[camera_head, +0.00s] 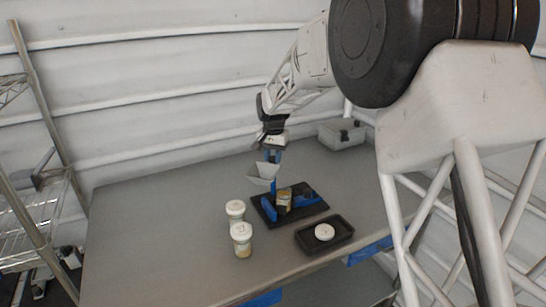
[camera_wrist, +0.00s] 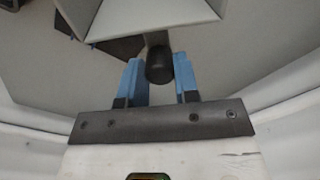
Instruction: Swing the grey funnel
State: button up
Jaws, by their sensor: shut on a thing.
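The grey funnel (camera_head: 262,172) is a pale, square-mouthed hopper, held above the table beside the black base. It also shows large at the top of the wrist view (camera_wrist: 150,18). My gripper (camera_head: 272,155) has blue fingers. In the wrist view, my gripper (camera_wrist: 160,82) is shut on the funnel's dark round handle (camera_wrist: 159,66). A jar (camera_head: 284,199) stands on the black base (camera_head: 289,214) between blue blocks, below and right of the funnel. The jar's top is partly hard to make out. The funnel's lower outlet is not clear.
Two white-lidded jars (camera_head: 235,210) (camera_head: 241,238) stand on the grey table (camera_head: 165,220) left of the base. A black tray (camera_head: 309,240) holds a loose white lid (camera_head: 324,232). A grey case (camera_head: 341,134) sits at the back right. The table's left side is clear.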

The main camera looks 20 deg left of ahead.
jog(key=shift+n, duration=2.3)
jog(key=shift+n, duration=2.2)
jog(key=o, duration=0.7)
jog(key=shift+c, duration=0.2)
